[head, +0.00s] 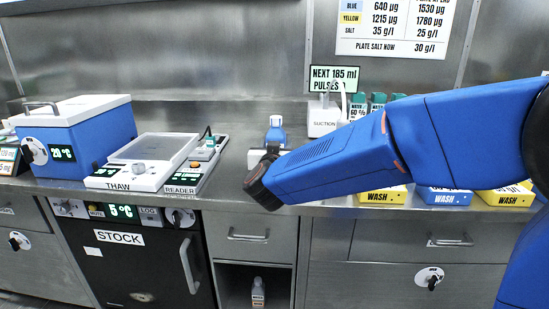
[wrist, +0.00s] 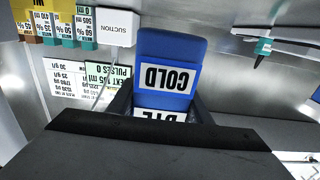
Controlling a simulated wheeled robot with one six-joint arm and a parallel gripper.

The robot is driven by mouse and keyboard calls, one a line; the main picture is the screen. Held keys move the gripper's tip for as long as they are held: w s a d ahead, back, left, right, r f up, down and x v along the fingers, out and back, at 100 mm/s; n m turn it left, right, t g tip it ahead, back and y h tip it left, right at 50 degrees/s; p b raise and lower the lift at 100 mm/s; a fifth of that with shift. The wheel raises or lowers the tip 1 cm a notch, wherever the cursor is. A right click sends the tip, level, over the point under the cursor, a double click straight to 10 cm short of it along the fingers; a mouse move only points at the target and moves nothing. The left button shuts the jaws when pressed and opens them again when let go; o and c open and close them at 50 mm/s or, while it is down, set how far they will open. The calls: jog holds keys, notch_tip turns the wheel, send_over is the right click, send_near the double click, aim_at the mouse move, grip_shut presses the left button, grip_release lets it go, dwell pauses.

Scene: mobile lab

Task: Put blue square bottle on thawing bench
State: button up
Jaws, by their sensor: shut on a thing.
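The blue square bottle (wrist: 168,68), with white labels reading COLD and, partly hidden, DYE, is between the fingers of my gripper (wrist: 164,106). The wrist view is upside down. In the head view the bottle (head: 275,132) shows small beyond the end of my arm, above the steel counter; I cannot tell whether it touches the counter. My gripper (head: 268,153) is shut on it, mostly hidden by my wrist. The thawing bench (head: 122,183) is the flat white unit labelled THAW with a clear lid, left of my gripper.
The reader (head: 185,190) stands between the thawing bench and my gripper. A blue cold box (head: 75,147) is farther left. The suction unit (head: 323,118) and teal-capped bottles stand behind my arm. Yellow and blue wash trays (head: 383,197) line the front right. A bottle (head: 258,293) stands in the cubby below.

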jog(key=shift+f, duration=2.25)
jog(key=shift+f, duration=0.1)
jog(key=o, duration=1.3)
jog(key=shift+s, duration=0.15)
jog(key=s, duration=1.1)
jog(key=shift+s+a, duration=0.2)
jog(key=shift+s, duration=0.2)
